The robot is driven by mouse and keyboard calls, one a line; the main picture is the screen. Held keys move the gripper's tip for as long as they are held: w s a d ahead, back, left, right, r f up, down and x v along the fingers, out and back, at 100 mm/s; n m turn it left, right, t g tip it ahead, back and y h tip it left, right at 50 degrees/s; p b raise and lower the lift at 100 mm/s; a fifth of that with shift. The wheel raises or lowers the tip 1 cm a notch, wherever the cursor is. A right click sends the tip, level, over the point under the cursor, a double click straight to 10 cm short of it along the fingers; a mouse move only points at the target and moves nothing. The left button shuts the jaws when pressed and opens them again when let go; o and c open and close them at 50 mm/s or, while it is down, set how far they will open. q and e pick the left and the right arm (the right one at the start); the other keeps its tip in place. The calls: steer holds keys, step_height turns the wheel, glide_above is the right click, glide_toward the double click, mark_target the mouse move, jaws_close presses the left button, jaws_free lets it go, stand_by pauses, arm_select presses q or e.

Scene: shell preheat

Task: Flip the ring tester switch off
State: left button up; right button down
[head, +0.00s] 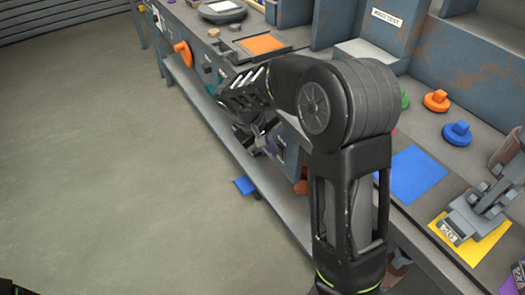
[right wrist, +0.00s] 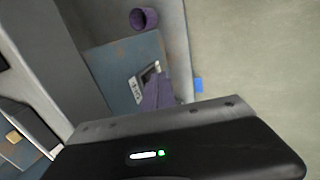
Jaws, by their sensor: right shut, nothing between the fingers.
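My right gripper (head: 264,143) hangs beside the front face of the bench, low in front of it. It is shut with nothing in it. In the right wrist view, a switch plate (right wrist: 147,80) with a small label sits on the blue-grey front panel (right wrist: 122,62). A purple lever (right wrist: 156,93) sticks out from it, partly hidden behind the gripper body. A purple round knob or cup (right wrist: 143,19) is on the same front. The label's words are too small to read, so I cannot tell if this is the ring tester.
The bench (head: 425,119) carries orange (head: 436,101) and blue (head: 457,133) knobs, a blue mat (head: 414,174) and a grey fixture on a yellow mat (head: 445,233). An orange handle (head: 184,52) juts from the front. A blue piece (head: 245,186) shows lower down. Open floor lies left.

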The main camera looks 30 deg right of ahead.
steer(key=shift+d, duration=0.15)
steer(key=shift+d+r, duration=0.2)
steer(key=shift+d, duration=0.2)
steer(key=shift+r+p, duration=0.15)
steer(key=shift+p, duration=0.3)
steer(key=shift+d+r+p, duration=0.1)
steer(key=shift+r+p, duration=0.45)
steer(key=shift+r, duration=0.1)
